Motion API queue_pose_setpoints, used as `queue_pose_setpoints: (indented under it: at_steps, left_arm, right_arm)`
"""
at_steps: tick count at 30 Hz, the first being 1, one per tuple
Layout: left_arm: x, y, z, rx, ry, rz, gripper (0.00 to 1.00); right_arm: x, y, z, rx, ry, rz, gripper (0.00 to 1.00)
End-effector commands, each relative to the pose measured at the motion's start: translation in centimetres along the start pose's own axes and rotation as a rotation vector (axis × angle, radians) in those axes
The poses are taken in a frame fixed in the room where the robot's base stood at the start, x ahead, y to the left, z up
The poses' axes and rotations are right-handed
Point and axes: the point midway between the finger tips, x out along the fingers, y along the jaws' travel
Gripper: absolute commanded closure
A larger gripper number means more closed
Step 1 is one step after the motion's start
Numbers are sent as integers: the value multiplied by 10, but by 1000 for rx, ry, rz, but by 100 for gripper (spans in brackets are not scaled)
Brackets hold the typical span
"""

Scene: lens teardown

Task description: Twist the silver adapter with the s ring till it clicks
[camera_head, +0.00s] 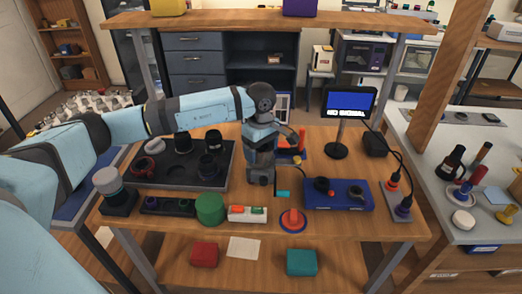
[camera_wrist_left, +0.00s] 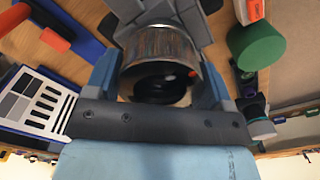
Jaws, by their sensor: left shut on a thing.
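A silver cylindrical part with a dark round opening, which looks like the silver adapter (camera_wrist_left: 158,48), sits between the two blue fingers of my left gripper (camera_wrist_left: 160,82) in the left wrist view. The fingers are shut on its sides. In the head view my left gripper (camera_head: 262,160) points down over the middle of the table and hides most of what it holds. I cannot make out the s ring for certain. A dark tray (camera_head: 180,178) with several black ring-like and cylindrical parts lies to its left. My right gripper is not in view.
A green cylinder (camera_head: 210,208), a white block (camera_head: 248,214) and a red knob (camera_head: 292,218) stand along the front. A blue panel (camera_head: 320,194) with black parts lies right of my gripper. A screen (camera_head: 348,103) stands behind it. A grey-topped post (camera_head: 108,183) stands at left.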

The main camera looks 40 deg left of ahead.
Motion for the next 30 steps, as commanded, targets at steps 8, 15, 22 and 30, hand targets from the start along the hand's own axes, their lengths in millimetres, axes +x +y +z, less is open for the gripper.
queue_pose_setpoints:
  at_steps: [8, 15, 22, 30]
  left_arm:
    - [4, 0, 0, 125, 0, 1, 50]
    - [4, 0, 0, 125, 0, 0, 50]
    - [6, 0, 0, 210, 1, 1, 58]
    - [5, 0, 0, 227, 0, 0, 15]
  right_arm:
    - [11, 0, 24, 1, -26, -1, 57]
    - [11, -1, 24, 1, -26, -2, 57]
    - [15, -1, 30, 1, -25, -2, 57]
    - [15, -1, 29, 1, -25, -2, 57]
